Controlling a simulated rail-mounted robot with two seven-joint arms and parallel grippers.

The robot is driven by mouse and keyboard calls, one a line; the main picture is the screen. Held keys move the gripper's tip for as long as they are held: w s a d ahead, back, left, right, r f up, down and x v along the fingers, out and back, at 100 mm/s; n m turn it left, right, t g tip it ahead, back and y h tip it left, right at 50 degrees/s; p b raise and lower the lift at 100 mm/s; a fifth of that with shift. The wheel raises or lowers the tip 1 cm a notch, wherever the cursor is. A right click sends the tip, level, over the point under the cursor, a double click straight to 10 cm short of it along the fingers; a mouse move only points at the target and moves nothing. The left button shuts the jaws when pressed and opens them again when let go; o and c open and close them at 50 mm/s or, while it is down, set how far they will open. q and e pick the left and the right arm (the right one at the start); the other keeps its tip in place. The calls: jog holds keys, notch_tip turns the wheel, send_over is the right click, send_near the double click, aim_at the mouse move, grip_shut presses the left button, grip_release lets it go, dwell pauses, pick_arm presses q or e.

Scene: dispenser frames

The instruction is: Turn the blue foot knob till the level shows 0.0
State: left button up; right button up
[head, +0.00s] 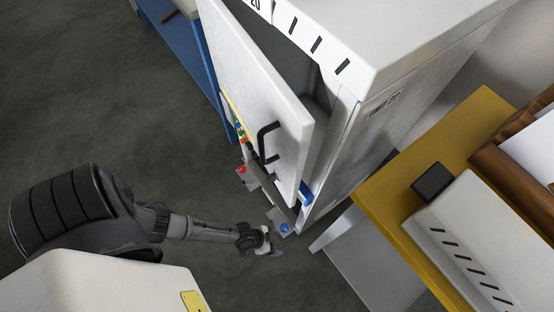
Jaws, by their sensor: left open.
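The blue foot knob (284,228) sits low at the near corner of a white cabinet (332,150), on a small grey plate. My left gripper (270,246) is close beside the knob, just to its lower left, with its jaws open. I cannot tell whether a finger touches the knob. A red knob (241,170) shows on another grey plate farther back. A small blue-and-white piece (305,194) is at the cabinet's lower edge; I cannot tell whether it is the level, and no reading is legible. My right gripper is not in view.
The cabinet door (262,85) stands ajar, with a black handle (267,141) above the knobs. A yellow-topped table (385,190) with a white box (465,250) stands at right. A blue frame (190,50) is at upper left. The floor at left is clear.

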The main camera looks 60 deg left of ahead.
pick_arm(q)
jog(key=shift+d+r+p, duration=0.2)
jog(key=shift+r+p, duration=0.05)
jog(key=shift+r, duration=0.3)
jog(key=shift+d+r+p, duration=0.2)
jog(key=shift+r+p, duration=0.05)
jog(key=shift+r, duration=0.25)
